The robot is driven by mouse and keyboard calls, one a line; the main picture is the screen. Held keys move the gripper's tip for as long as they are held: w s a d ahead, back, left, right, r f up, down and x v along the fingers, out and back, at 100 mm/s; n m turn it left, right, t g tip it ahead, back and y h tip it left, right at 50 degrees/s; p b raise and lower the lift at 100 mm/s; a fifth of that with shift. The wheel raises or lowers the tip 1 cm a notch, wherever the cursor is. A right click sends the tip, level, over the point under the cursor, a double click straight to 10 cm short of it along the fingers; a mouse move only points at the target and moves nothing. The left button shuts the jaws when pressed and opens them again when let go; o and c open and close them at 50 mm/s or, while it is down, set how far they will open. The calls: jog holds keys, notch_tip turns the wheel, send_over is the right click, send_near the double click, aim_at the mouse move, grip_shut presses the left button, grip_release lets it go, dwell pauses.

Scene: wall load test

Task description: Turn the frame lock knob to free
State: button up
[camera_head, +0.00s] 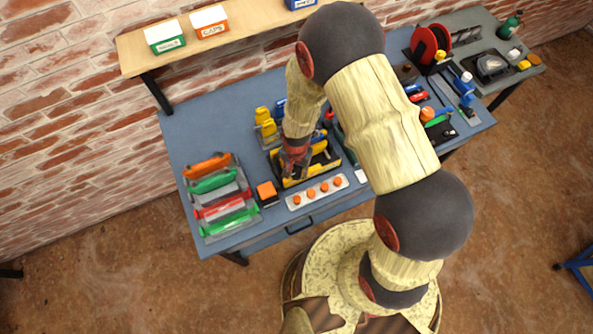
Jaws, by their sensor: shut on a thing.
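My gripper (294,160) points down at the yellow-and-black frame (322,172) on the blue workbench, at the middle of the front part. The gripper is shut on a small part at the frame's left side. The part between the fingertips is too small and too covered by the gripper to make out. I cannot pick out the frame lock knob or its setting; it may be behind my gripper or arm.
A rack of coloured bars (222,208) stands left. An orange-topped block (267,192) and a plate with orange knobs (317,192) lie in front. Yellow parts (266,124) stand behind. A red reel (427,45) and tools are right. A shelf (235,38) overhangs the back.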

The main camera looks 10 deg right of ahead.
jog(key=shift+n, duration=0.3)
jog(key=n+b, duration=0.1)
jog(key=n, duration=0.2)
jog(key=shift+n, duration=0.3)
jog(key=n+b, duration=0.1)
jog(key=n, duration=0.3)
jog(key=shift+w+n, duration=0.1)
jog(key=shift+n, duration=0.2)
jog(key=n+b, duration=0.1)
jog(key=n, duration=0.3)
jog(key=shift+n+b, duration=0.4)
jog(key=shift+n, duration=2)
jog(key=o, duration=1.2)
jog(key=shift+c, duration=0.2)
